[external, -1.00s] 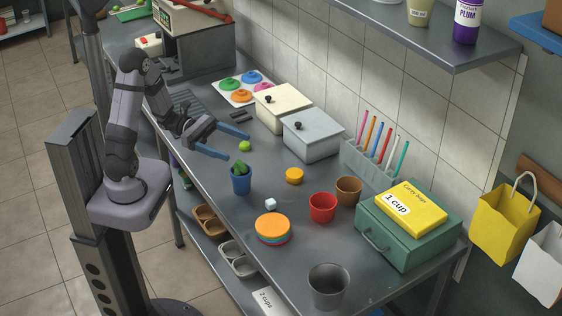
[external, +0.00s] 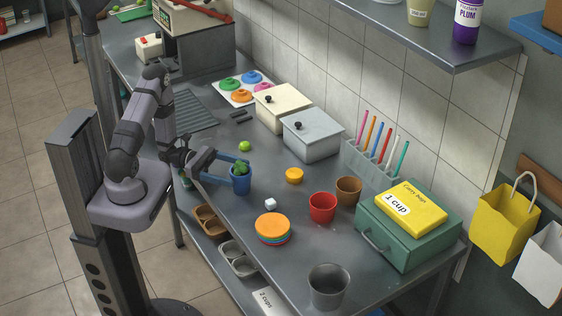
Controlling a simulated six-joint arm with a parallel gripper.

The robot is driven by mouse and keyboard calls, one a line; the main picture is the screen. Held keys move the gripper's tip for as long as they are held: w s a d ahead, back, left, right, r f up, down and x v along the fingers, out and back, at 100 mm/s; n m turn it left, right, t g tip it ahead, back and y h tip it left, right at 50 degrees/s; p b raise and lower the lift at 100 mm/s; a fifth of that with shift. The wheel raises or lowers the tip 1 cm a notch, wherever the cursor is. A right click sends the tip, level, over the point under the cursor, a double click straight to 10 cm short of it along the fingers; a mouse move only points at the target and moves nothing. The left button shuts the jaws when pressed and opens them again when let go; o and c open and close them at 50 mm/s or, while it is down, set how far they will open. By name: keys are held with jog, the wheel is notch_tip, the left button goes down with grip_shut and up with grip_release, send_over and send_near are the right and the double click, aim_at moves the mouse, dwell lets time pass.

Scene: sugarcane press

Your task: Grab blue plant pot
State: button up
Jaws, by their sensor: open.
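The blue plant pot (external: 240,184) stands upright on the metal counter near its front edge, with a green plant (external: 241,168) in it. My gripper (external: 240,172) is open and low over the counter, its blue fingers reaching right toward the pot. One finger passes on the far side of the pot and the other is on its near left side. I cannot tell whether either finger touches the pot.
A green lime (external: 244,146) lies behind the fingers. Lidded boxes (external: 312,136) stand at the back.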

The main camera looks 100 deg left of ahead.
aim_at(248, 175)
jog(key=shift+w+d+r+p, duration=0.15)
jog(key=shift+w+p, duration=0.25)
jog(key=shift+w, duration=0.6)
jog(key=shift+w+d+r+p, duration=0.1)
jog(key=shift+w+d+p, duration=0.2)
jog(key=shift+w, duration=0.65)
jog(key=shift+w+d+r+p, duration=0.15)
jog(key=shift+w+p, duration=0.3)
jog(key=shift+w, duration=0.55)
jog(key=shift+w+f, duration=0.2)
jog(key=shift+w, duration=0.5)
jog(key=c, duration=1.4)
